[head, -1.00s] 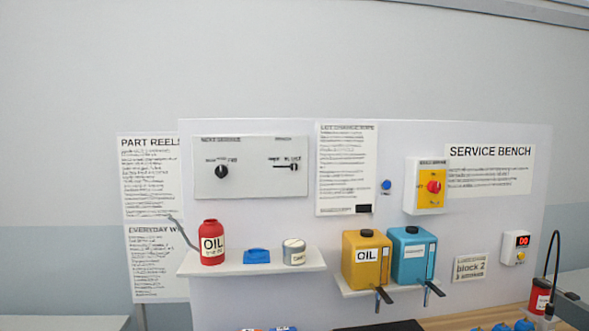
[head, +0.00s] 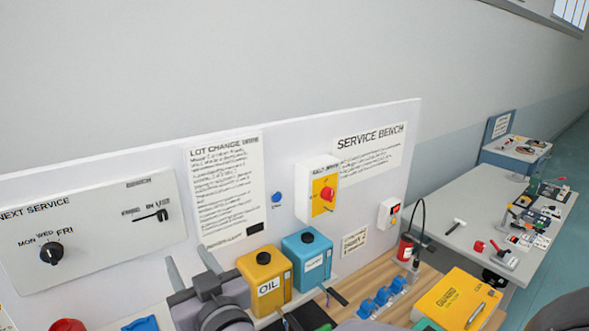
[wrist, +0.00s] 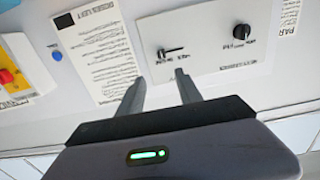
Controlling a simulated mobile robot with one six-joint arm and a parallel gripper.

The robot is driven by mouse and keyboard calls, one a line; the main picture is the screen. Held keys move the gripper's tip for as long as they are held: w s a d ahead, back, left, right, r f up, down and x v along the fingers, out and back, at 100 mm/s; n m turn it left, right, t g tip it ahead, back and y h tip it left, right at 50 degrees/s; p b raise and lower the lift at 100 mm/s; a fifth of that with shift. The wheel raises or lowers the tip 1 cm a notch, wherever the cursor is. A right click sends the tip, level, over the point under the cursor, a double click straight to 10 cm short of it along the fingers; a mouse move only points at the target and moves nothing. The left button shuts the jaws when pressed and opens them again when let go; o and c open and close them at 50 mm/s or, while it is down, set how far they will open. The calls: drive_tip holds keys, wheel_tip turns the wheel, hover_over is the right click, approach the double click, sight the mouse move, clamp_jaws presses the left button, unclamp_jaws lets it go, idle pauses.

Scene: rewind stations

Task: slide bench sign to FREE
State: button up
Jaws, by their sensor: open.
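The bench sign is a slider on the white panel (head: 95,232), under the word BENCH. Its black slider knob (head: 162,215) is at the right end of the slot, by the IN USE label, with FREE at the left. The wrist view shows the panel upside down, with the slider knob (wrist: 161,54) at the left end of its slot. My gripper (head: 190,264) is open and empty, below and to the right of the slider in the head view. In the wrist view its fingers (wrist: 160,78) point towards the panel, apart from the knob.
A black day dial (head: 51,253) is left of the slider on the same panel. A yellow oil can (head: 264,272) and a blue can (head: 307,258) stand close right of my gripper. A blue button (head: 276,197) and a yellow switch box (head: 318,192) are farther right.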

sight(163, 216)
drive_tip(key=p+x, duration=0.4)
drive_tip(key=x, duration=1.2)
drive_tip(key=shift+w+a+r+p, duration=0.1)
drive_tip(key=shift+a+r+p, duration=0.15)
drive_tip(key=shift+a+p, duration=0.1)
clamp_jaws()
idle(0.4)
